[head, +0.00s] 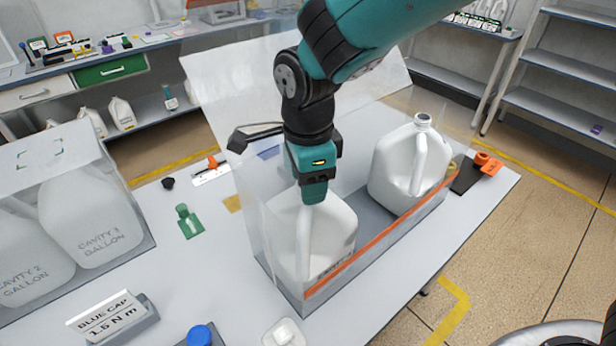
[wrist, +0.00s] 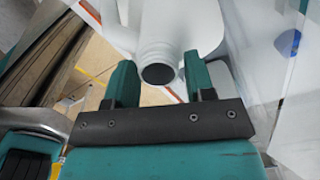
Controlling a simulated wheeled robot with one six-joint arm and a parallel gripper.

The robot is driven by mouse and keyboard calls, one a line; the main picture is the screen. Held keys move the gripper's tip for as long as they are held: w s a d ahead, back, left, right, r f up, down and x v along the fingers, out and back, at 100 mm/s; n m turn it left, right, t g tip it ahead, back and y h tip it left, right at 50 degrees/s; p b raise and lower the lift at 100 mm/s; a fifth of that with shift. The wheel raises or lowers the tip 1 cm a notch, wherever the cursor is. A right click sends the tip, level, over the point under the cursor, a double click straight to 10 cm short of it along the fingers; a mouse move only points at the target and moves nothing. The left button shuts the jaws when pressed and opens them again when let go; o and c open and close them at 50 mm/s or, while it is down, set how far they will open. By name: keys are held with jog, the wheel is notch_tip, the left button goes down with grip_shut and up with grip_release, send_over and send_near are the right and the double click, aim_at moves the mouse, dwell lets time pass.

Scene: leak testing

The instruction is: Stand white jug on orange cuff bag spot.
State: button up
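A white jug (head: 322,240) stands at the left in a clear-walled enclosure with an orange strip (head: 372,251) along its front edge. A second white jug (head: 408,168) stands uncapped at the right of the same enclosure. My gripper (head: 314,198) points down at the top of the left jug and covers its neck in the head view. In the wrist view, an open threaded neck (wrist: 158,66) sits between my two spread fingers (wrist: 161,88), with a small gap at the right finger. I cannot tell whether the left finger touches it.
A clear bag (head: 148,240) with several jugs stands at the left. A blue cap (head: 199,335), a blue-cap sign (head: 107,317) and a green piece (head: 188,221) lie on the table. An orange piece (head: 489,165) lies at the right end. Raised clear panels surround my arm.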

jog(key=shift+o, duration=1)
notch_tip(320, 180, up, 16)
jog(key=b, duration=0.2)
jog(key=s+d+f+n+y, duration=0.2)
jog(key=s+d+f+n, duration=0.2)
jog(key=s+n, duration=0.4)
jog(key=s+d+f+n+y, duration=0.2)
jog(key=s+d+f+n, duration=0.2)
jog(key=n, duration=1.1)
jog(key=s+d, duration=0.3)
jog(key=s, duration=0.1)
jog(key=shift+s+d, duration=0.2)
